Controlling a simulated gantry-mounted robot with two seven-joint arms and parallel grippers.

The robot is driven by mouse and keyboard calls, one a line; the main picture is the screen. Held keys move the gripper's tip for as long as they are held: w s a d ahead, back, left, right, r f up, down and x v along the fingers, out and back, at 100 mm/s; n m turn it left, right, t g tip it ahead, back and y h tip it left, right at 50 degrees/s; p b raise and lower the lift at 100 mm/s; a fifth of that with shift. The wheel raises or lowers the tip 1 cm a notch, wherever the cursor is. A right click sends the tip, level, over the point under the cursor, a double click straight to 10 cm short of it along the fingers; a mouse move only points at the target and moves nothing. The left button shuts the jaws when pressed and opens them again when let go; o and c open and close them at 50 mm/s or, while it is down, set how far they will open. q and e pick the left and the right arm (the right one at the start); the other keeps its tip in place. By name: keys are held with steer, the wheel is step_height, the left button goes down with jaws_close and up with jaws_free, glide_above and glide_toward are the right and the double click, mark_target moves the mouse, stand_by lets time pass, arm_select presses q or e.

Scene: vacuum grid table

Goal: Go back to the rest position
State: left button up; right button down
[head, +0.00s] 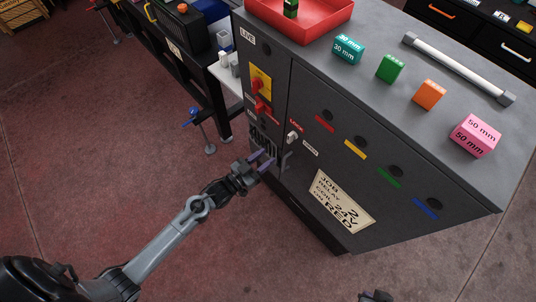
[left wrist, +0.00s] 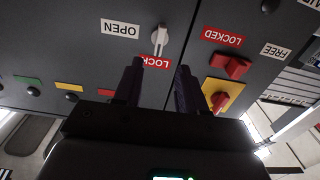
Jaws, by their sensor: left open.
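My left gripper (head: 262,160) reaches in from the lower left of the head view to the front of the grey cabinet (head: 310,85). Its two dark fingers are apart with nothing between them. In the left wrist view the open left gripper (left wrist: 158,68) faces the cabinet panel, with a white handle (left wrist: 160,40) beyond the fingertips. I cannot tell whether the fingers touch the panel. A small dark part (head: 377,296) at the bottom edge of the head view may belong to my right arm; its fingers are not shown.
A red switch (head: 263,106) on a yellow plate sticks out of the cabinet front. The floor at left is open.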

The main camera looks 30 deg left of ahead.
arm_select(q)
steer(key=shift+f, duration=0.1)
stand_by(0.3)
steer(key=s+r+n+g+y+p, duration=0.1)
steer(key=s+r+g+y, duration=0.2)
steer(key=s+g, duration=0.65)
steer(key=s+r+n+g+y, duration=0.1)
steer(key=s+r+g+y, duration=0.25)
steer(key=s, duration=1.05)
step_height(320, 180, up, 20)
steer(key=p, duration=2.1)
steer(key=shift+a+r+p, duration=0.15)
steer(key=shift+r+p, duration=0.05)
steer(key=shift+p, duration=0.1)
steer(key=shift+s+h, duration=0.1)
steer(key=shift+h, duration=0.15)
